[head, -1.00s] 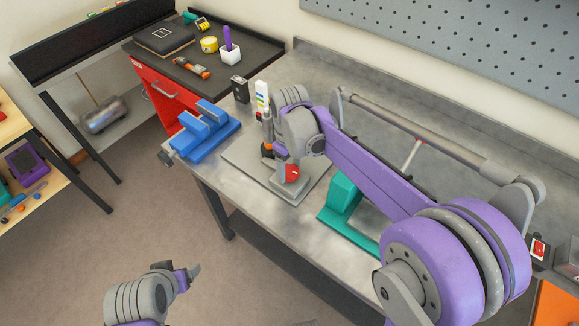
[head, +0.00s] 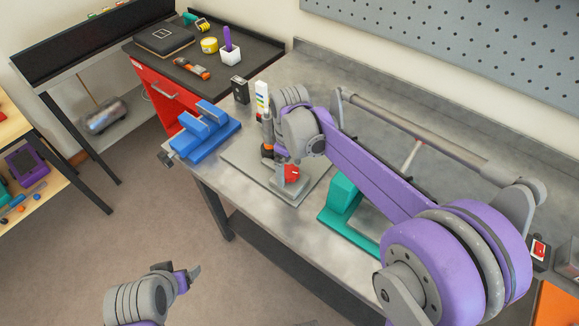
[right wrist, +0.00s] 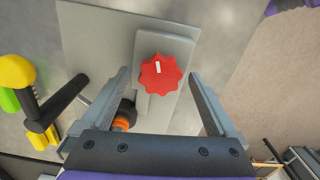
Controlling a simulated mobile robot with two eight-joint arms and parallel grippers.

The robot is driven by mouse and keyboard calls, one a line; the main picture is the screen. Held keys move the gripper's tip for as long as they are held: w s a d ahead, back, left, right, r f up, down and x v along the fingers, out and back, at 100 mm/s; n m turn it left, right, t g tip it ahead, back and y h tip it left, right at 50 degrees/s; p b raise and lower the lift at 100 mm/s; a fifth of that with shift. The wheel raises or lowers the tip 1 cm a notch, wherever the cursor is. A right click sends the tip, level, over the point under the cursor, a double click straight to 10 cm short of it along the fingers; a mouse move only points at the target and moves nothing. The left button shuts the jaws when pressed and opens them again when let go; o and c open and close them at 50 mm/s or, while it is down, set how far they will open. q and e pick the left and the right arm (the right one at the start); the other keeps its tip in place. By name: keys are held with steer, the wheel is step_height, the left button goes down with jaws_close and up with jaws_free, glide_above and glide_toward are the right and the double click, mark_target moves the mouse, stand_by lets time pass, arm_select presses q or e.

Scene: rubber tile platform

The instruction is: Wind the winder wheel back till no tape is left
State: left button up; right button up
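The winder wheel is a red, lobed knob (right wrist: 161,74) with a white mark, on a grey block on a flat grey plate (right wrist: 95,45). In the head view the wheel (head: 292,174) shows as a small red patch below my right wrist. My right gripper (right wrist: 158,80) is open, with one finger on each side of the wheel in the right wrist view. I see no clear contact, and I cannot tell how far the fingertips are from it. No tape can be made out. My left gripper (head: 192,275) is low over the floor, away from the bench; its finger gap cannot be made out.
A black-and-orange part (right wrist: 124,115) stands beside the wheel block. A blue vise (head: 205,132) is left of the plate, and a green stand (head: 342,200) is right of it, under my right arm. A striped white tower (head: 262,98) and black box (head: 240,90) stand behind.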

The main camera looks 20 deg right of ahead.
mark_target(290, 171)
step_height(290, 171, up, 11)
steer(key=shift+p, duration=0.35)
stand_by(0.3)
steer(key=shift+f, duration=0.15)
stand_by(0.4)
